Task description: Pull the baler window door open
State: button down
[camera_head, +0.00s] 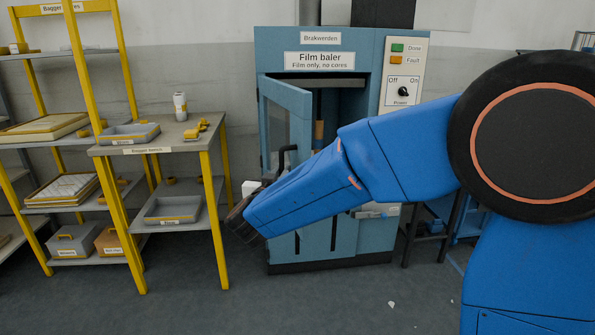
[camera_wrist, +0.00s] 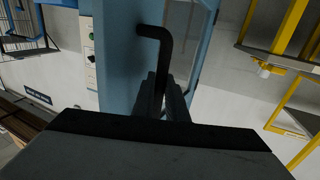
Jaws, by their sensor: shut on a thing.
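The blue film baler (camera_head: 345,45) stands against the wall in the head view. Its window door (camera_head: 305,112), a blue frame around a glass pane, stands ajar, with the dark inside showing to its right. A black bent door handle (camera_head: 290,150) sticks out from the door, and its lower part is partly covered by my arm. In the wrist view the handle (camera_wrist: 154,31) runs down between the two dark fingers of my gripper (camera_wrist: 164,95), which is shut on it. The window door (camera_wrist: 205,45) also shows there beside the handle. My fingertips are mostly hidden in the head view.
A grey table with yellow legs (camera_head: 165,137) stands left of the baler, holding a tray and small items. A yellow shelf rack (camera_head: 70,50) is farther left. A control panel (camera_head: 402,75) is on the baler's right. The floor (camera_head: 330,300) in front is mostly clear, with small white scraps.

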jog(key=a+m+g+h, duration=0.2)
jog(key=a+m+h, duration=0.1)
jog(key=a, duration=0.9)
jog(key=shift+s+a+r+h, duration=0.2)
jog(key=shift+s+h, duration=0.1)
jog(key=shift+h, duration=0.5)
jog(key=c, duration=1.8)
grip_release()
jog(key=shift+d, duration=0.1)
jog(key=shift+o, duration=0.2)
jog(key=shift+f, duration=0.1)
jog(key=v, duration=1.7)
jog(key=shift+s+f, duration=0.1)
